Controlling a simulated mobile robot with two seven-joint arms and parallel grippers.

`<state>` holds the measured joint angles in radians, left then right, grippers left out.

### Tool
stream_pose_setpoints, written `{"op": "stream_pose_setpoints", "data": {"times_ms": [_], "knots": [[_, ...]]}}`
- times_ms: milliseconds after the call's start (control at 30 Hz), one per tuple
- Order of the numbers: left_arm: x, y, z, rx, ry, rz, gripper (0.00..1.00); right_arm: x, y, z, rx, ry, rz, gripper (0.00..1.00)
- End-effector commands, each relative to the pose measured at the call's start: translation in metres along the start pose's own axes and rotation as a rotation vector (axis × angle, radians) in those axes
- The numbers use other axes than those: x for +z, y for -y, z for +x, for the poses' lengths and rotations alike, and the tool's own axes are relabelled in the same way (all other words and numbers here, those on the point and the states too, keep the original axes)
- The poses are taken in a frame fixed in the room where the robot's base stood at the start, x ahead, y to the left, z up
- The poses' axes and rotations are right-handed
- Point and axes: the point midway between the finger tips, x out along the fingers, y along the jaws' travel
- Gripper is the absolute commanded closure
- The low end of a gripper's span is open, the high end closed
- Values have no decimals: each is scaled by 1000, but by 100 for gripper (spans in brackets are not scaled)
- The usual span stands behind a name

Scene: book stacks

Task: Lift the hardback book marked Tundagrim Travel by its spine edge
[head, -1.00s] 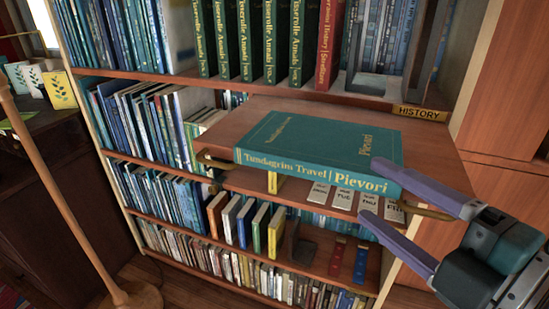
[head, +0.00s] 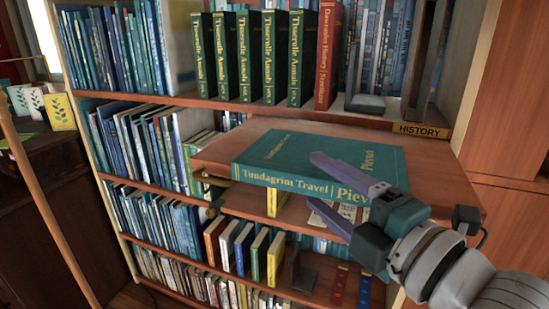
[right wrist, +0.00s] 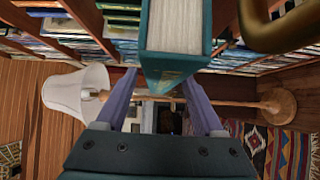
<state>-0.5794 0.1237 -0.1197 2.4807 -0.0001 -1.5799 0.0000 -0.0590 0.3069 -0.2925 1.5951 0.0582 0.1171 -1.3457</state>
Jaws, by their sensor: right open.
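The teal hardback book marked Tundagrim Travel (head: 275,178) lies flat on a wooden pull-out board (head: 215,154), its gold-lettered spine facing me. Its spine edge appears to reach past the board's front. My right gripper (head: 316,183) is open at the right part of the spine. One purple finger shows above the cover and the other below the spine. In the right wrist view the book (right wrist: 178,62) shows end-on, its pale pages visible, between the two spread fingers (right wrist: 160,78). Contact cannot be told. My left gripper is not in view.
Green volumes and a red book (head: 328,55) stand on the shelf above the board, near a metal bookend (head: 366,103) and a HISTORY label (head: 421,130). Lower shelves hold many books. A lamp (right wrist: 75,90) stands nearby. The board is clear left of the book.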

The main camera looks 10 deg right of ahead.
Motion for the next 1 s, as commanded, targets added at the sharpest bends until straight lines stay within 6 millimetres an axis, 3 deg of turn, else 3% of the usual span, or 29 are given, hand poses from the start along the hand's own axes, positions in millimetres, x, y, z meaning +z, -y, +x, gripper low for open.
{"op": "stream_pose_setpoints", "data": {"times_ms": [300, 900, 1000], "knots": [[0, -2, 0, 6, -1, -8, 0, 0, 0, 6, 0, -1, 0, 31], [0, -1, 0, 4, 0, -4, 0, 0, 0, 5, 0, -1, 0, 99], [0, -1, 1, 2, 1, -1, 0, 0, 0, 5, 0, -1, 0, 100]]}}
